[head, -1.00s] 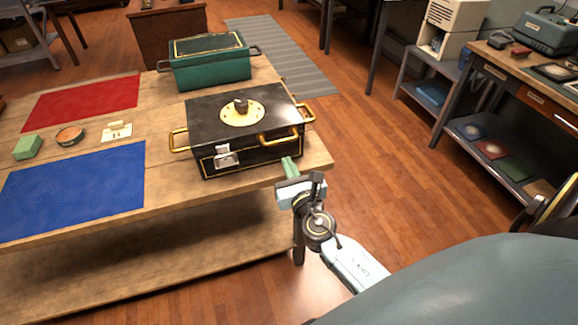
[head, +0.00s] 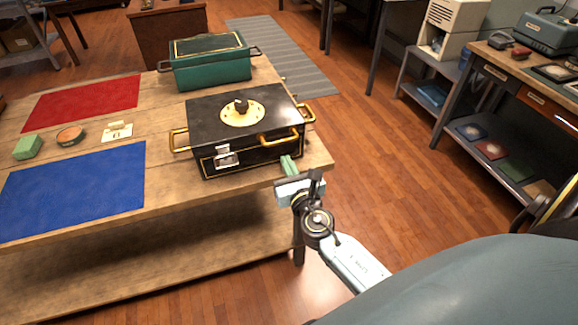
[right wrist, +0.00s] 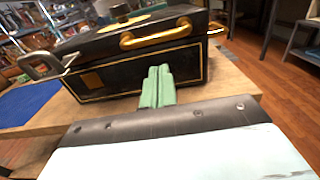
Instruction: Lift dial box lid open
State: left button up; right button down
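The black dial box (head: 256,153) with gold trim stands on the wooden table near its right corner. Its lid (head: 210,108) is closed, with a round cream dial and dark knob (head: 241,108) on top. A silver latch (head: 227,156) is on the front, and a gold handle (head: 278,136) is on the lid's front edge. My right gripper (head: 289,166) is in front of the box, below and right of that handle. In the right wrist view its green fingers (right wrist: 157,87) are together, apart from the gold handle (right wrist: 156,34). My left gripper is not in view.
A teal box (head: 210,66) stands behind the black box. A blue mat (head: 75,190), a red mat (head: 82,102), a green block (head: 28,147), a small round dish (head: 70,136) and a card (head: 116,133) lie to the left. Floor right of the table is clear.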

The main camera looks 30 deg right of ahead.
aim_at(277, 135)
jog(key=shift+x, duration=2.9)
jog(key=shift+w, duration=0.1)
jog(key=shift+s, duration=0.4)
jog(key=shift+r+p, duration=1.15)
jog(key=shift+r, duration=0.25)
jog(key=shift+w+r+p, duration=0.1)
jog(key=shift+r+p, duration=1.1)
jog(key=shift+p, duration=0.1)
jog(key=shift+r, duration=0.15)
